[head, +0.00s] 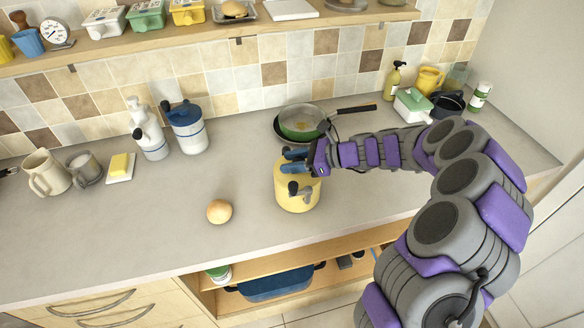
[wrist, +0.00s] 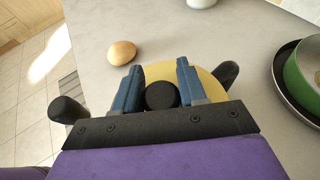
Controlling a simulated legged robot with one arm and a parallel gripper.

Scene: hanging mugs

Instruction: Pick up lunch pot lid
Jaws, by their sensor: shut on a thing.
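The lunch pot (head: 297,197) is yellow with dark side handles and stands on the grey counter, under my gripper (head: 293,161). Its lid (wrist: 165,71) shows in the wrist view as a yellow disc with a round black knob (wrist: 160,96). The blue fingers of my gripper (wrist: 157,84) are on either side of the knob and are shut on it. In the head view the gripper hides most of the lid. I cannot tell whether the lid sits fully on the pot or is slightly raised.
A round, light brown item (head: 219,211) lies left of the pot. A dark pan (head: 284,135) with a green bowl-like vessel (head: 300,128) is behind it. White and blue canisters (head: 188,130) stand at the back left. The counter's front left is clear.

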